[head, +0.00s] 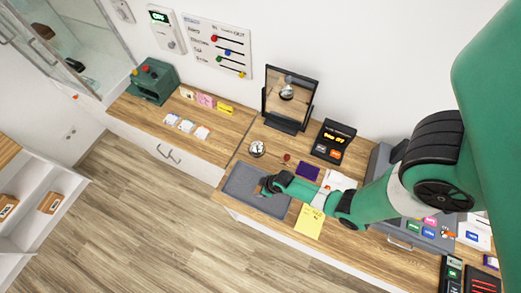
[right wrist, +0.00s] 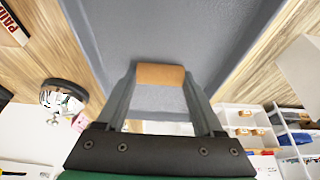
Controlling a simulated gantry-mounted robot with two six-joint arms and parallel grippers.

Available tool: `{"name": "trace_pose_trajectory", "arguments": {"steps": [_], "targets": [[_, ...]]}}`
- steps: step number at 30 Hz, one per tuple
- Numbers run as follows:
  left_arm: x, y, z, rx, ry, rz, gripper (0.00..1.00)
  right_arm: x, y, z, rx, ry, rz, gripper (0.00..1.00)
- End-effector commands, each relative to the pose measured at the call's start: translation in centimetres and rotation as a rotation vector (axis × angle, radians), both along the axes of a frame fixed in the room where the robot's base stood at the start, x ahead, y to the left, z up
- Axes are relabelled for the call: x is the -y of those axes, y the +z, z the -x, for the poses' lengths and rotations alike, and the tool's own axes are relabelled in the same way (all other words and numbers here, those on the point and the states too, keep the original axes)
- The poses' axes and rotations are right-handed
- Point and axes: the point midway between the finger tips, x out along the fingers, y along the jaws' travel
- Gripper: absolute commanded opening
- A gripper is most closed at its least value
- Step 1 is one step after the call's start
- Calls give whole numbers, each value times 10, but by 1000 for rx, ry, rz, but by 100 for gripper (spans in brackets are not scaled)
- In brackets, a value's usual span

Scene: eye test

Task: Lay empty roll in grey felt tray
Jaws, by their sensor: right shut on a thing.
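The grey felt tray (head: 236,183) lies on the wooden counter near its front edge. My right gripper (head: 264,187) is over the tray's right part. In the right wrist view, the empty roll (right wrist: 160,75), a short brown cardboard tube, sits crosswise between the two fingers. The right gripper is shut on it. The grey tray (right wrist: 175,30) fills the view behind the roll. I cannot tell whether the roll touches the tray floor. In the head view the roll is mostly hidden by the gripper. My left gripper is in neither view.
A round clock (head: 257,148) stands behind the tray, with a framed mirror (head: 290,97) farther back. A yellow note (head: 309,222) and a purple card (head: 308,170) lie right of the tray. The tray's left part is clear.

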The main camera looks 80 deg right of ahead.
Motion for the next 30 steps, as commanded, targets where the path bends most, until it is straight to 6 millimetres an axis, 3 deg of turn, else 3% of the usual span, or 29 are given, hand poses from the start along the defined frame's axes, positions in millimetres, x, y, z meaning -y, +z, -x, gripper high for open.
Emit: {"name": "trace_pose_trajectory", "arguments": {"steps": [4,5,9,20,30], "targets": [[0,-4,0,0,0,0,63,0,-4,0,-1,0,0,18],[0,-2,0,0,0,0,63,0,-3,0,-1,0,0,74],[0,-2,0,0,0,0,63,0,-2,0,-1,0,0,99],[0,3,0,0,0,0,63,0,4,2,-1,0,0,99],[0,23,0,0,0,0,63,-5,59,23,1,-1,1,99]]}}
